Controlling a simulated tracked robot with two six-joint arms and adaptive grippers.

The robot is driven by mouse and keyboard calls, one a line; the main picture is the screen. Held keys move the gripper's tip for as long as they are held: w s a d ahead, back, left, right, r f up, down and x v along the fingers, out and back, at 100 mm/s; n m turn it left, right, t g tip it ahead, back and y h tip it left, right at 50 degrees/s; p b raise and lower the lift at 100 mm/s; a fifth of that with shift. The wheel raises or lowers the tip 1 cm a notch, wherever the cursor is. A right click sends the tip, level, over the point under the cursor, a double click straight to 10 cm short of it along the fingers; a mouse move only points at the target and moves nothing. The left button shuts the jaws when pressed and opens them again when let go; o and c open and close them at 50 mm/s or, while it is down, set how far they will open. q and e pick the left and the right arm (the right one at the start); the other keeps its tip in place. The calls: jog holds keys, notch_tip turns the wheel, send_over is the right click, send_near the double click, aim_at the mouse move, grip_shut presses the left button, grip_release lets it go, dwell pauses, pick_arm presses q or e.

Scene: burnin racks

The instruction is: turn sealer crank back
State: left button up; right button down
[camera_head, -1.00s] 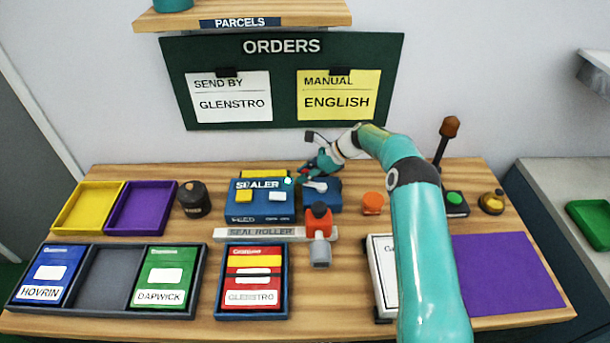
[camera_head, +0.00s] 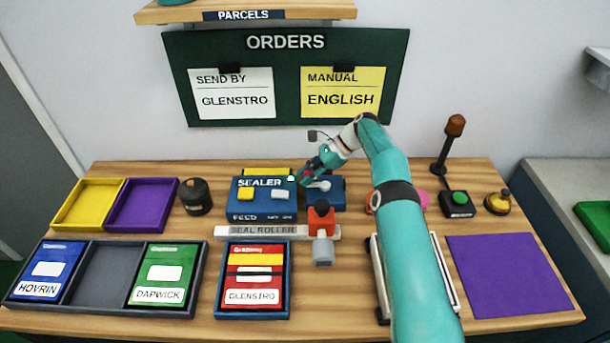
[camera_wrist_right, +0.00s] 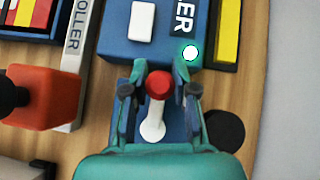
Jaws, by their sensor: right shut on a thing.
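The blue sealer (camera_head: 262,216) stands at the middle of the table, with a lit pale-green lamp (camera_wrist_right: 190,53) at its corner. Its crank (camera_wrist_right: 153,128) is a white arm with a red knob (camera_wrist_right: 159,84), on a blue housing at the sealer's right side. The crank's pale arm also shows in the head view (camera_head: 320,185). My right gripper (camera_wrist_right: 159,75) is shut on the red knob, a finger on each side of it. In the head view my right gripper (camera_head: 306,174) is above the sealer's right end. My left gripper is not in view.
The seal roller (camera_head: 262,232) with its red-orange block (camera_head: 321,219) lies in front of the sealer. A blue tray (camera_head: 218,300) holds a GLENSTRO parcel nearer the front. A dark round thing (camera_wrist_right: 224,130) is close beside the right gripper. A purple mat (camera_head: 510,275) lies at right.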

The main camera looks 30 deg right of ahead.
jog(key=shift+d+r, duration=0.1)
jog(key=c, duration=0.9)
grip_release()
